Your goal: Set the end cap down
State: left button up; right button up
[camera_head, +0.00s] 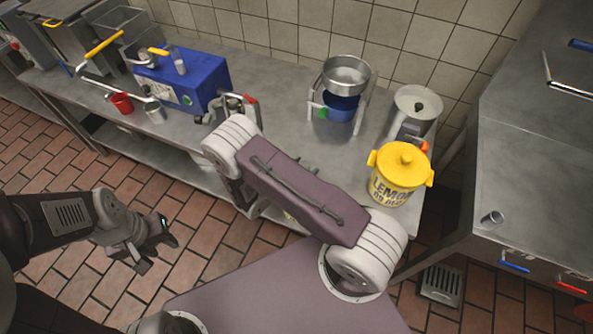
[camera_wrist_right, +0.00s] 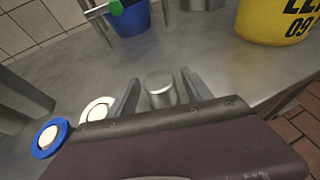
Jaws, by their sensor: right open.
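A short silver cylinder with a round flat top, which looks like the end cap (camera_wrist_right: 160,88), shows in the right wrist view. It stands between the two separated fingers of my right gripper (camera_wrist_right: 160,97), with its lower part hidden by my wrist. It appears to be at the steel counter (camera_wrist_right: 185,50), but I cannot tell whether its base touches. In the head view my right gripper is partly hidden behind my own arm, near the blue machine (camera_head: 190,75). My left gripper (camera_head: 153,250) is empty, fingers apart, over the tiled floor.
A yellow lemon tub (camera_head: 400,175) stands at the counter's right end, near a steel pot (camera_head: 418,103). A steel bowl (camera_head: 346,72) sits in a stand above a blue container (camera_head: 340,107). A red cup (camera_head: 121,103) stands left. Open counter lies between machine and stand.

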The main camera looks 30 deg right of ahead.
jog(key=v, duration=1.2)
jog(key=s+d+r+m+g+y, duration=0.35)
jog(key=s+m+g+y, duration=0.4)
jog(key=m, duration=0.55)
jog(key=r+m+t+y, duration=0.1)
jog(key=m, duration=0.2)
jog(key=r+m+t+y, duration=0.1)
jog(key=r+m+y, duration=0.1)
jog(key=m, duration=0.1)
jog(key=r+m+t+y, duration=0.1)
jog(key=r+m+y, duration=0.1)
jog(key=m, duration=0.2)
jog(key=shift+s+a, duration=0.25)
jog(key=shift+a, duration=0.15)
jog(key=shift+r+p, duration=0.95)
